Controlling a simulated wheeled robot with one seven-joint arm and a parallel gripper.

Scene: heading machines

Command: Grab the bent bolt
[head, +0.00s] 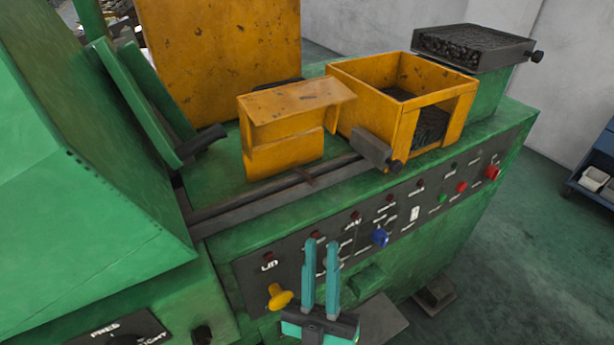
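A small dark reddish-brown piece, which looks like the bent bolt (308,179), lies on the dark rails (260,197) along the top front of the green machine. It is too small to make out its exact bend. My gripper (322,243) has two teal fingers pointing up in the picture, with a clear gap between them. It is open and empty. It shows in front of the control panel, below the bolt in the picture and apart from it.
A yellow guard (285,130) stands just behind the rails, and an open yellow box (378,85) is to its right. A dark block (376,149) sits at the rails' right end. The panel (400,205) carries buttons and a yellow knob (279,296). A green sloped housing (85,150) bounds the left.

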